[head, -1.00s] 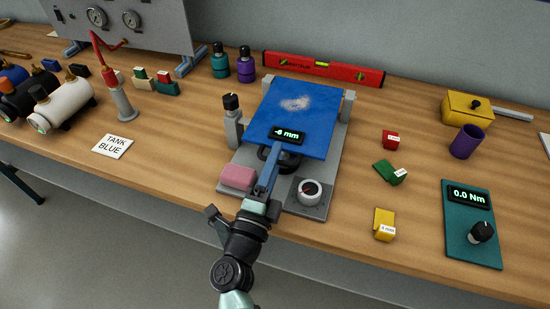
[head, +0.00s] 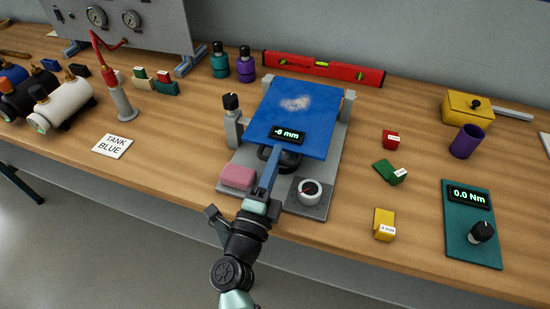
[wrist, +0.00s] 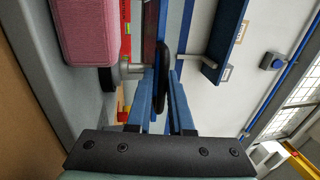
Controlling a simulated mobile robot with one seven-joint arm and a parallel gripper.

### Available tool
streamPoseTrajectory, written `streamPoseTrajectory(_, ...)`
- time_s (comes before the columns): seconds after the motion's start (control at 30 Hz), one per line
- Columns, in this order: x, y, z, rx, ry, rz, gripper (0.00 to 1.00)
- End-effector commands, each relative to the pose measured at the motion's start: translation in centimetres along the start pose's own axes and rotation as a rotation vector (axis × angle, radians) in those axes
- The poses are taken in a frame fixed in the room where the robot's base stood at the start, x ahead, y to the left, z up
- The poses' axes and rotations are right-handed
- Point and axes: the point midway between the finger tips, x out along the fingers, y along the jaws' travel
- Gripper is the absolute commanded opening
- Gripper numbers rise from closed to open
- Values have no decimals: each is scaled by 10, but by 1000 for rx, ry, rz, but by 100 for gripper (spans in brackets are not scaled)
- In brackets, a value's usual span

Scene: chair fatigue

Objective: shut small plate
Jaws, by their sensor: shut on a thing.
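A blue rectangular plate (head: 305,105) with a pale worn patch lies over a grey base (head: 325,183). A small display (head: 287,135) near its front edge reads "-6 mm". Under that edge is a black rounded part (head: 290,160), which also shows edge-on in the wrist view (wrist: 165,50). My gripper (head: 269,170) reaches in from the front, below the plate. Its blue fingers (wrist: 162,85) are shut on the black rounded part. The fingertips are partly hidden. I cannot tell which piece is the small plate.
A pink block (head: 238,177) sits on the base left of my gripper, and a round dial (head: 310,191) right of it. A grey post with a black knob (head: 232,117) stands left of the plate. A red level (head: 323,68) lies behind. Small coloured blocks (head: 391,140) lie right.

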Motion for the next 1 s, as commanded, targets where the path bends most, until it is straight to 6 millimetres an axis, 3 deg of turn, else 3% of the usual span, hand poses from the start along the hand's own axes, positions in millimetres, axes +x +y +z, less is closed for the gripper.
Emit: streamPoseTrajectory(1.0,3,-10,1,3,1,-11,0)
